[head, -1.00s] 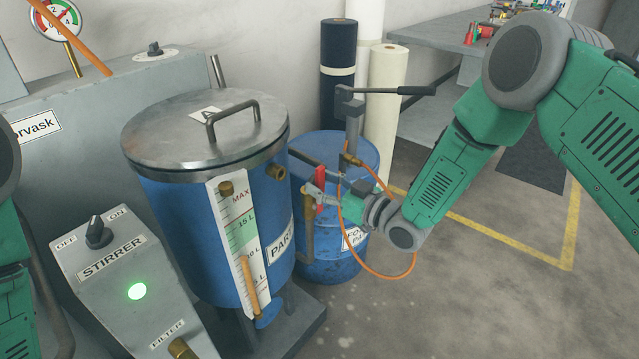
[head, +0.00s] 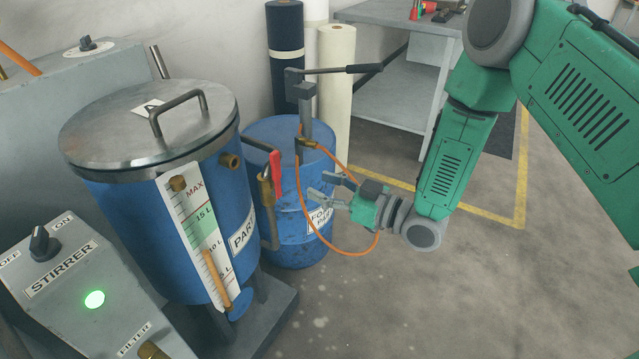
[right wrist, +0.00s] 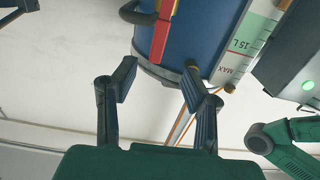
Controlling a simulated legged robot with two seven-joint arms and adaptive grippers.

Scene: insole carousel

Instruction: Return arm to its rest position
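My right gripper (head: 320,185) is open and empty in front of the blue drum (head: 290,185). A gap separates its fingers from the red valve handle (head: 276,172) on the side outlet of the blue tank (head: 150,225). In the right wrist view, my right gripper's two fingers (right wrist: 160,76) stand spread with nothing between them. The red handle (right wrist: 163,32) shows beyond them there, upright in the picture. My right arm (head: 445,165) reaches in from the upper right. My left gripper is in neither view.
The hand pump (head: 304,110) with its orange hose (head: 345,253) stands on the drum, close to my gripper. The stirrer box (head: 60,270) is at lower left. Fabric rolls (head: 335,90) and a grey bench (head: 395,85) stand behind. The floor at right is clear.

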